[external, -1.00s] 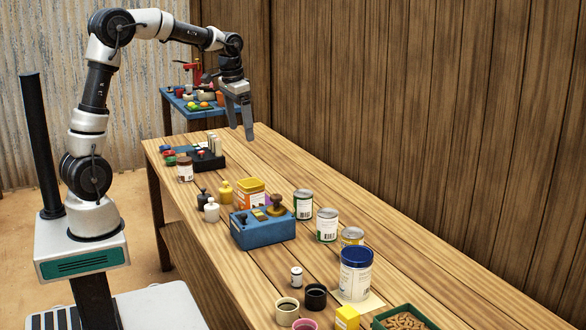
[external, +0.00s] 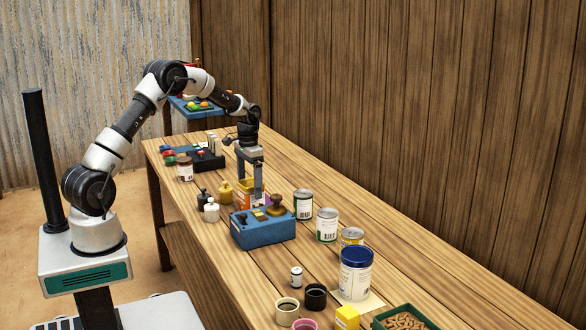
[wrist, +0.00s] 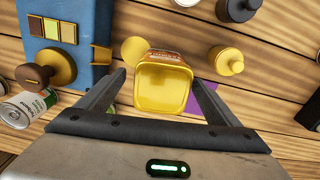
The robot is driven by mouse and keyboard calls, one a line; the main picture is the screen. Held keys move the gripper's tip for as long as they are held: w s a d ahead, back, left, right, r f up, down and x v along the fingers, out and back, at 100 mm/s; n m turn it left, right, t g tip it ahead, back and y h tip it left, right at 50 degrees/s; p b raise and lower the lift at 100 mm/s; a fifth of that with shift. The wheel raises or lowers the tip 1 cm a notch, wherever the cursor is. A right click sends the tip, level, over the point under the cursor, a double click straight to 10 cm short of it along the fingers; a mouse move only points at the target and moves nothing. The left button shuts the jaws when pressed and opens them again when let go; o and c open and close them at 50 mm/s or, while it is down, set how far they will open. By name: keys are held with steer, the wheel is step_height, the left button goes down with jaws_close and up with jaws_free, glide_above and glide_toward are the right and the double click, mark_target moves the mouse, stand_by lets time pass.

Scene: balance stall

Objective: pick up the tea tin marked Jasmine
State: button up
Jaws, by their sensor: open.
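A tea tin with a yellow lid and an orange-and-white label (external: 242,194) stands behind the blue box on the wooden table. My gripper (external: 250,188) points down over it and partly hides it. In the wrist view the tin (wrist: 163,88) lies between the two open fingers of my gripper (wrist: 158,76), with a gap on each side. The label's writing is too small to read, so I cannot tell whether it says Jasmine.
A blue box (external: 262,234) with a brown knob (external: 276,204) stands close in front. A yellow weight (external: 225,192) and a white weight (external: 211,210) stand left. A labelled can (external: 303,204) is right. A purple patch (wrist: 203,103) lies beside the tin.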

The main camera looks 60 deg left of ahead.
mark_target(251, 200)
steer(key=shift+w+a+f+b, duration=0.1)
steer(key=shift+w+f+b, duration=0.05)
steer(key=shift+f, duration=1.6)
steer(key=shift+w+a+f+b, duration=0.1)
steer(key=shift+f+b, duration=0.05)
steer(key=shift+f, duration=1.6)
steer(key=c, duration=1.3)
steer(key=shift+r, duration=0.1)
